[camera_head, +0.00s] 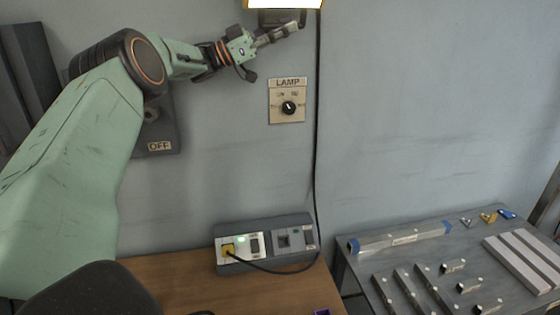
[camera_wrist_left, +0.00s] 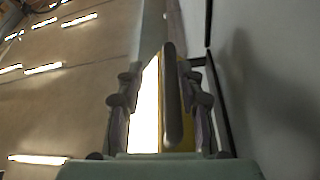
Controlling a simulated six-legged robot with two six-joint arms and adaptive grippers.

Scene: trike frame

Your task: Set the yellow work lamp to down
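The yellow work lamp (camera_head: 300,5) shows only its lower edge at the top of the head view, with a glowing white face and a dark part below it. In the left wrist view its bright panel (camera_wrist_left: 148,105) and a dark bar in front of its yellow side lie between my fingers. My left gripper (camera_head: 291,29) reaches up just under the lamp. In the wrist view its fingers (camera_wrist_left: 163,85) stand apart on either side of the bar, with a visible gap on the left; contact on the right is unclear. My right gripper is not in view.
A LAMP plate with a black knob (camera_head: 288,107) is on the wall below the gripper. A black cable (camera_head: 317,150) hangs beside it to a socket box (camera_head: 264,243) on the wooden bench (camera_head: 190,283). A metal table (camera_head: 400,260) with bars stands right. The wall right of the cable is clear.

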